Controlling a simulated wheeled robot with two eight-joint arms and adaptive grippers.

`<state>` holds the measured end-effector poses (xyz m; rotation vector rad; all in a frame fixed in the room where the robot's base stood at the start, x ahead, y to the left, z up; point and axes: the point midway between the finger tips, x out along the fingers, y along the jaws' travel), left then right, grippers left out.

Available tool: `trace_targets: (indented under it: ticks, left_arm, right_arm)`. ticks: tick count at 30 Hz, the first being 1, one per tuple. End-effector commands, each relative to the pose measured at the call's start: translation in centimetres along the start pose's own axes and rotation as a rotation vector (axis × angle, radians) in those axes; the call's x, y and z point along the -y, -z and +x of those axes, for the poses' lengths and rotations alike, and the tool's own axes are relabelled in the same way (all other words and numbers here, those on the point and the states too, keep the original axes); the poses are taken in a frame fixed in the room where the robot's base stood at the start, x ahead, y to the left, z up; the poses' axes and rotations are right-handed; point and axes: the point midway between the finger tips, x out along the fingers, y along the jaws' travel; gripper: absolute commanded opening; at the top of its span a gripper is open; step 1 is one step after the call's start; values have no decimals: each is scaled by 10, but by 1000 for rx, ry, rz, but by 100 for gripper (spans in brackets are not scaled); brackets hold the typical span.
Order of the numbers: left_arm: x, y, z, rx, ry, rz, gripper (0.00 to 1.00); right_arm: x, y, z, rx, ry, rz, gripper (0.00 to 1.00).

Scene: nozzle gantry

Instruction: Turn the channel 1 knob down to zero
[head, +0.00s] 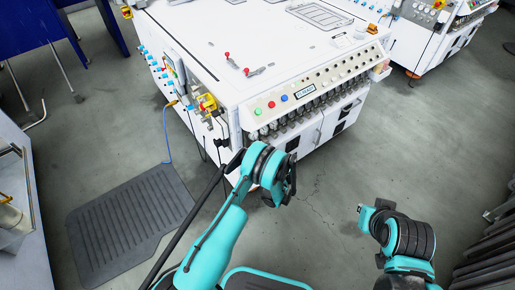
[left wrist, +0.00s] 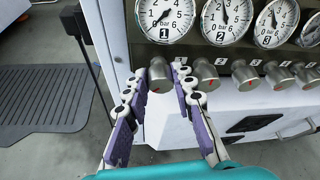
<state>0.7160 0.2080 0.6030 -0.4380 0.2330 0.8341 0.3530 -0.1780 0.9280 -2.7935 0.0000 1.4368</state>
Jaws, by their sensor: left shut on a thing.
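The channel 1 knob (left wrist: 159,77) is a silver cylinder with a small red mark at its lower front, below the round white gauge labelled 1 (left wrist: 165,16). The gauge needle appears to point to the lower left, near 0. My left gripper (left wrist: 159,73) has its purple and white fingers on both sides of this knob, shut on it. In the head view my left wrist is at the near corner of the white machine (head: 300,55), and its fingers are hidden there.
Knob 2 (left wrist: 206,75) stands close to my gripper's right finger, with more knobs and gauges further right. A front panel with coloured buttons (head: 310,90) runs above them. A dark ribbed mat (head: 130,220) lies on the floor at left. A blue cable (head: 166,130) hangs from the machine.

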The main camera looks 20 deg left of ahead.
Motion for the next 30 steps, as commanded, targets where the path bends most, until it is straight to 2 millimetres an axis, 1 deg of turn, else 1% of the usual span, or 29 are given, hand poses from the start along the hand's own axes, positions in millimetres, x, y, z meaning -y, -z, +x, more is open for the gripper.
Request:
trace_targets:
  ticks: [2,3,14,17,20,22,24,30]
  left_arm:
    - [0,0,0,-1,-1,-1,0]
    - [0,0,0,-1,-1,0,33]
    - [0,0,0,0,-7,16,34]
    - [2,0,0,0,-28,70,34]
    - [4,1,0,0,-72,177,34]
    - [4,1,0,-1,-115,278,34]
    - [7,-2,-19,-1,-107,271,34]
    - [10,-1,-52,0,-108,268,34]
  right_arm:
    - [0,0,0,0,0,0,0]
    - [0,0,0,0,0,0,0]
    - [0,0,0,0,0,0,0]
    - [0,0,0,0,0,0,0]
    - [0,0,0,0,0,0,0]
    - [0,0,0,0,0,0,0]
    - [0,5,-7,0,0,0,0]
    - [0,12,-16,0,0,0,0]
